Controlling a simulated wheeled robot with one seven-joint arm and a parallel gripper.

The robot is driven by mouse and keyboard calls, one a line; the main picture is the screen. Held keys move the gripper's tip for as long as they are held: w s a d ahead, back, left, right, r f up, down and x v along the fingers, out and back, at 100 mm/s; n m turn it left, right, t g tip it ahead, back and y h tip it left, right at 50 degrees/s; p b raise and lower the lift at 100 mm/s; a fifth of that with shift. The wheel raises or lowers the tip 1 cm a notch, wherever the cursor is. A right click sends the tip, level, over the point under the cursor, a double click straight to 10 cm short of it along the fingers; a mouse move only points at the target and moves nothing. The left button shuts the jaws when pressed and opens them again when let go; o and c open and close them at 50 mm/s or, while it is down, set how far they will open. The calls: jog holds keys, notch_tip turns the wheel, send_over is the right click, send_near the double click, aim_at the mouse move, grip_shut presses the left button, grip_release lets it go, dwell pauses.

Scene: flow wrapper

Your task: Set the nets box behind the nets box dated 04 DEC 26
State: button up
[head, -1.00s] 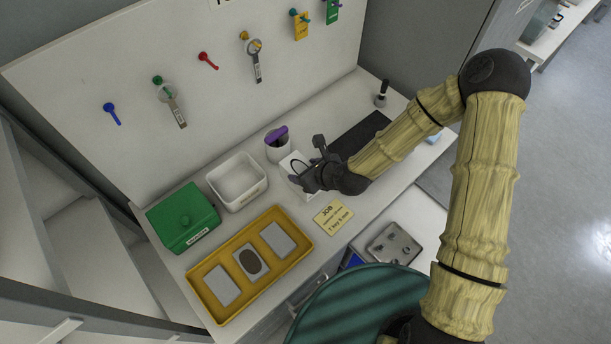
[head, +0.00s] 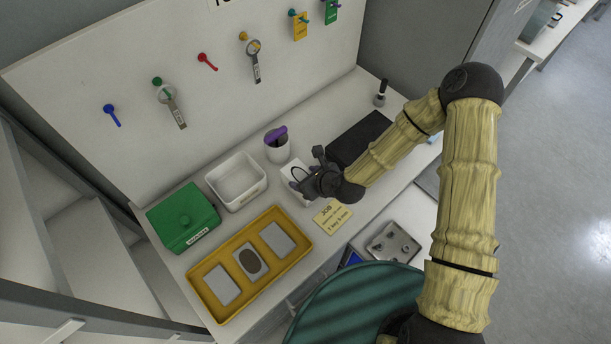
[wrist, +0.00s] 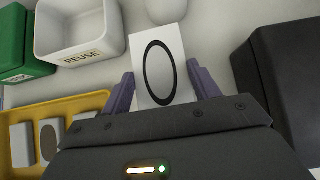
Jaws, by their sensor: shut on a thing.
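A white box with a black oval outline (head: 293,168) stands on the bench; it also shows in the wrist view (wrist: 157,45). My gripper (wrist: 161,76) has one finger on each side of this box and is shut on it. In the head view my gripper (head: 309,182) hides the near part of the box. I can read no name or date on it. No box dated 04 DEC 26 can be made out in these frames.
A white bin marked REUSE (head: 256,192), a green lidded box (head: 184,219) and a yellow tray (head: 210,294) lie to the left. A cup with a purple top (head: 278,150) stands just behind. A yellow job card (head: 331,217) lies in front.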

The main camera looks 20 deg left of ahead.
jog(key=o, duration=1)
jog(key=shift+f, duration=0.15)
jog(key=shift+c, duration=0.2)
jog(key=o, duration=0.4)
jog(key=shift+s+a, duration=0.15)
jog(key=shift+s, duration=0.05)
jog(key=shift+o, duration=0.2)
jog(key=shift+w, duration=0.1)
jog(key=shift+d, duration=0.2)
jog(key=p+v, duration=0.4)
jog(key=v, duration=0.8)
